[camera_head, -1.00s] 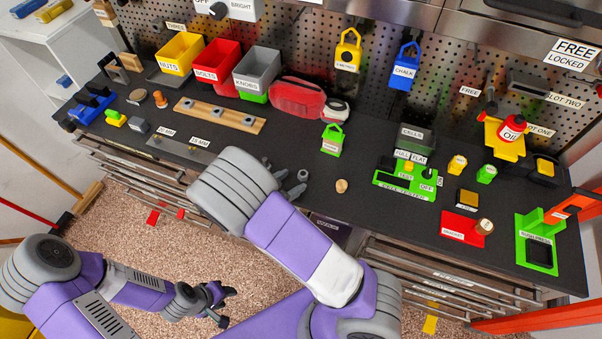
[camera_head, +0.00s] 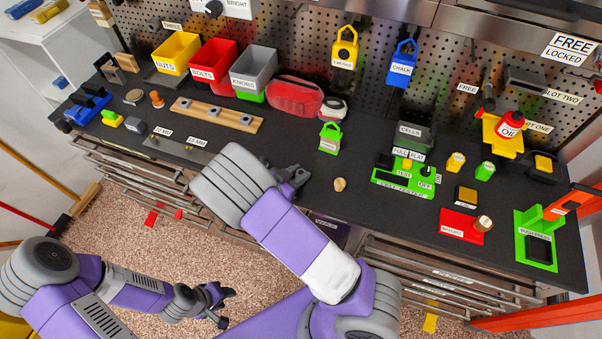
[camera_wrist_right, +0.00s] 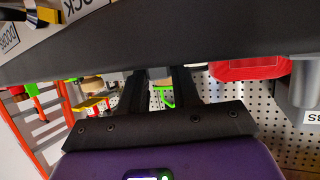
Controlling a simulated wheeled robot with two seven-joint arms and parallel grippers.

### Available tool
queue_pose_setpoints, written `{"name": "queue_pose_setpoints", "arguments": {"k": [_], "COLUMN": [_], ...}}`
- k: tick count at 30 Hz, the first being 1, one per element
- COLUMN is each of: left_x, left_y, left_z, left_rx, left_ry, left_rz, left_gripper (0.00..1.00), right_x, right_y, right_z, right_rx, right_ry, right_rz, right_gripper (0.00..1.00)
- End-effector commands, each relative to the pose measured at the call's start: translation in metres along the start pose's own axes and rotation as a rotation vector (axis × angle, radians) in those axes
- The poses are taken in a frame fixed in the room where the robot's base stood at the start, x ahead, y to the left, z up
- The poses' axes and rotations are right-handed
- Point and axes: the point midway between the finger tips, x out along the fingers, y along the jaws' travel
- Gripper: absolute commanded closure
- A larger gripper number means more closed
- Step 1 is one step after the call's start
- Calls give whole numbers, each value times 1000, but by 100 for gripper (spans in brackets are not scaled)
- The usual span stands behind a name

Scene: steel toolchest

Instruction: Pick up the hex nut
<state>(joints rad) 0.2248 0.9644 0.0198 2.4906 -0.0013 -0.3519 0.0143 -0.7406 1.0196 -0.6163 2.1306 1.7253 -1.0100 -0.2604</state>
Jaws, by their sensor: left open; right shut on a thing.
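My right gripper (camera_head: 298,178) is low over the front of the dark counter, left of a small tan knob. It is shut on a small grey piece (camera_wrist_right: 158,73), which shows between its dark fingertips in the right wrist view. This piece appears to be the hex nut, though its shape is mostly hidden. In the head view the piece cannot be told apart from the fingers. My left gripper (camera_head: 222,304) is open and empty, low over the speckled floor in front of the chest.
The tan knob (camera_head: 339,184) stands close to the right gripper. Yellow (camera_head: 176,52), red (camera_head: 216,66) and grey (camera_head: 254,72) bins stand at the back. A wooden strip (camera_head: 200,109) lies before them. A green tester (camera_head: 402,182) sits to the right.

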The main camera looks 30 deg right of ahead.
Motion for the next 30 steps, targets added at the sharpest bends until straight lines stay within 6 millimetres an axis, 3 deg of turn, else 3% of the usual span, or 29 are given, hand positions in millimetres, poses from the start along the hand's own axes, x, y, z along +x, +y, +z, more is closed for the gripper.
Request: {"name": "queue_pose_setpoints", "arguments": {"k": [13, 24, 30], "left_x": [-2, -20, -24], "left_y": [1, 8, 9], "left_z": [0, 1, 1], "left_rx": [0, 0, 0], "left_ry": [0, 0, 0], "left_rz": [0, 0, 0], "left_gripper": [57, 57, 57], "right_x": [-3, -30, -38], "right_y": [0, 0, 0], "right_z": [-7, -73, -91], "right_rx": [3, 5, 1], "right_ry": [-1, -3, -1], "right_rz": [-1, -1, 0], "right_gripper": [100, 100, 100]}}
